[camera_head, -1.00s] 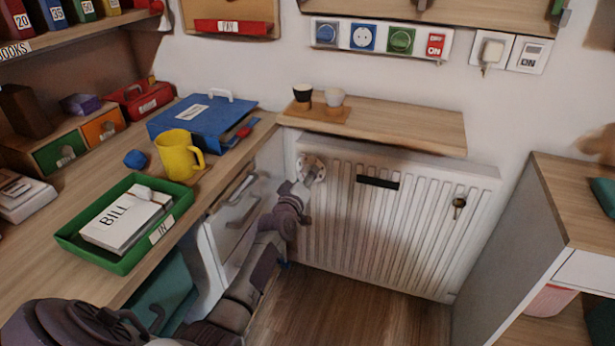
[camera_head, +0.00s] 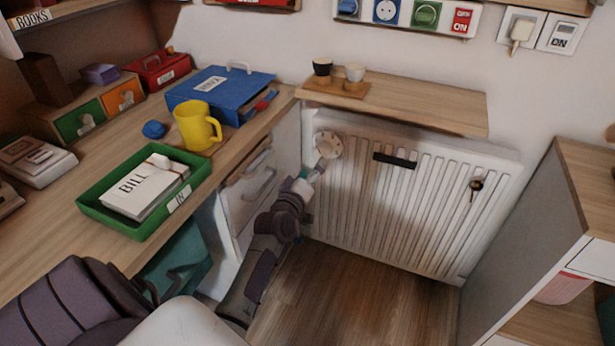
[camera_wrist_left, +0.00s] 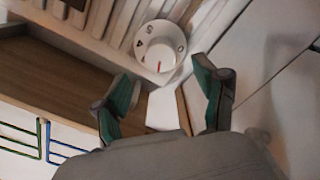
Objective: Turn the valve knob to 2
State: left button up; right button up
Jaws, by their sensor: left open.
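The valve knob (camera_head: 327,145) is a round white dial at the upper left corner of the white radiator (camera_head: 400,200). My left gripper (camera_head: 312,177) is just below and in front of the knob. Its two green fingertips (camera_wrist_left: 165,82) are spread apart, with nothing between them, and appear clear of the knob. My right gripper is not in view.
A wooden shelf (camera_head: 420,103) with two small cups runs above the radiator. The desk (camera_head: 60,245) with a green tray (camera_head: 140,228) and yellow mug (camera_head: 194,125) is at the left. A cabinet (camera_head: 530,240) stands at the right. Bare floor (camera_head: 340,295) lies between.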

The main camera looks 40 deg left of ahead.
pick_arm(q)
jog(key=shift+v, duration=1.7)
